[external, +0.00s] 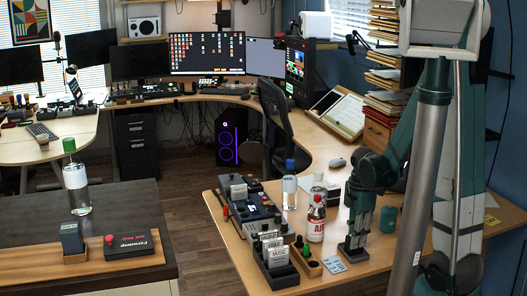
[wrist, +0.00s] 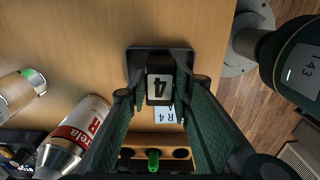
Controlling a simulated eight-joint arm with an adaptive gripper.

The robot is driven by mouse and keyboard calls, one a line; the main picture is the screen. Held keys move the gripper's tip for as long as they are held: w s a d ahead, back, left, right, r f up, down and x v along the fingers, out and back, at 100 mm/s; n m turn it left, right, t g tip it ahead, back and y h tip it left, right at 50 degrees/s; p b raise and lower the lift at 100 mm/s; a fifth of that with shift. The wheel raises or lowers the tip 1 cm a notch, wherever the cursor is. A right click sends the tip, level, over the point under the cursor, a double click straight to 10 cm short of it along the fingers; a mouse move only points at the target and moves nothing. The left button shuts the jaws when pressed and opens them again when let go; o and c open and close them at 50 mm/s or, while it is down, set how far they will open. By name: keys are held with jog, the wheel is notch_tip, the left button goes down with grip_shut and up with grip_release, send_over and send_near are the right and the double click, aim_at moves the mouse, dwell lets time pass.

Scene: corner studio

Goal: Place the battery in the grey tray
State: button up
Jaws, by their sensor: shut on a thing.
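The grey tray (wrist: 131,66) is a dark, shallow, rimmed rectangle directly behind the battery in the wrist view. I cannot tell whether the battery touches the tray floor. In the external view my gripper (external: 355,249) points down, low over the right-hand desk; the fingers largely hide the battery and the tray there.
A red-and-white bottle (external: 316,221) stands close left of my gripper, with clear bottles behind it. A wooden holder (external: 308,264) with a green-topped item and a printed card (external: 334,264) lie nearby. A green cylinder (external: 388,219) stands to the right.

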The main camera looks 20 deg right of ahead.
jog(key=shift+f, duration=0.2)
jog(key=o, duration=1)
jog(key=shift+o, duration=0.2)
jog(key=shift+r, duration=0.2)
notch_tip(320, 180, up, 12)
jog(key=p, duration=0.3)
dwell(0.7)
jog(key=s+r+m+t, duration=0.3)
jog(key=s+r+m, duration=0.1)
jog(key=r+m, duration=0.4)
jog(key=s+a+r+m+t, duration=0.1)
jog(key=s+r+m+t, duration=0.2)
jog(key=r+m, duration=0.6)
jog(key=shift+s+a+m+t, duration=0.25)
jog(key=shift+s+m+t, duration=0.1)
jog(key=shift+m+t, duration=0.2)
